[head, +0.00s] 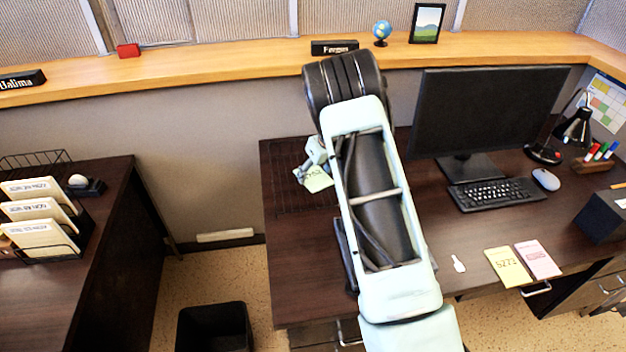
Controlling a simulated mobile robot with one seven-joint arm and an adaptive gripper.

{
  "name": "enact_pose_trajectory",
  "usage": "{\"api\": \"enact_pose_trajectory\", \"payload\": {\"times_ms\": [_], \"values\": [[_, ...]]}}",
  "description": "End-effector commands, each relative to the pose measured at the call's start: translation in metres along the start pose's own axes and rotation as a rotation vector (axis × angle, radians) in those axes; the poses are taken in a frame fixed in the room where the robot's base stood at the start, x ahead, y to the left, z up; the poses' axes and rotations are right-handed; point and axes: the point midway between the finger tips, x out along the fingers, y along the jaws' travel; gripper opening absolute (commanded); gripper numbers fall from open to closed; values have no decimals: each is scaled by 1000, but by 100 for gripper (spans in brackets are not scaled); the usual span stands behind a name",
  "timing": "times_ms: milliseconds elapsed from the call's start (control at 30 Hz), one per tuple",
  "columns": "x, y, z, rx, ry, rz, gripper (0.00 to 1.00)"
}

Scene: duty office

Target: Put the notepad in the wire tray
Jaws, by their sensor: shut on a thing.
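My gripper (312,168) is at the left end of my arm, over the back left part of the right desk. It is shut on a small pale yellow-green notepad (319,182) with dark writing on it. The arm hides part of the gripper. A dark wire tray (279,165) with a grid pattern lies at the desk's back left corner. The held notepad appears over the tray's right part. I cannot tell whether it touches the tray.
A yellow pad (508,267) and a pink pad (538,260) lie near the desk's front edge. A monitor (485,110), keyboard (497,193) and mouse (546,179) stand right of my arm. A wire file rack (75,248) with folders is on the left desk.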

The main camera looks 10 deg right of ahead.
Motion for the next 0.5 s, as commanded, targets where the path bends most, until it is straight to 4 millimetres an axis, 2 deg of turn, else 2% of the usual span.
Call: {"api": "enact_pose_trajectory", "payload": {"times_ms": [300,500], "values": [[21,2,5,1,1,1,39],[45,1,-6,1,0,0,39]]}}
